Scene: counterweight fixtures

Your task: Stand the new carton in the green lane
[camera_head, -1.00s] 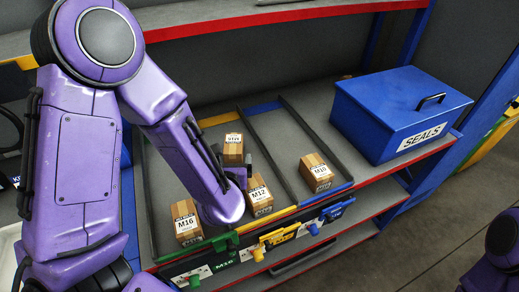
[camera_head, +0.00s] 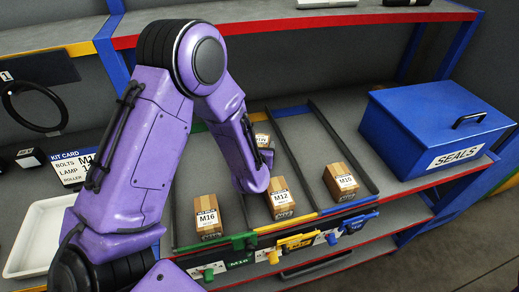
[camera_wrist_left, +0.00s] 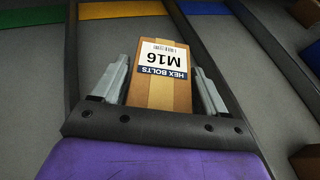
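A wooden-brown carton labelled M16 HEX BOLTS (camera_wrist_left: 160,75) stands in the yellow lane, its label upside down in the left wrist view. In the head view this carton (camera_head: 262,128) is behind an M12 carton and partly hidden by my arm. My left gripper (camera_wrist_left: 162,75) is open, with one finger on each side of the carton; narrow gaps seem to show. The gripper also shows in the head view (camera_head: 266,157), mostly hidden by its own wrist. Another M16 carton (camera_head: 208,218) stands at the front of the green lane (camera_head: 190,242). My right gripper is out of view.
The M12 carton (camera_head: 281,199) stands at the yellow lane's front, and an M10 carton (camera_head: 341,181) in the blue lane. Dark rails divide the lanes. A blue SEALS box (camera_head: 435,125) is at right; a white tray (camera_head: 38,237) and kit card (camera_head: 75,168) at left.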

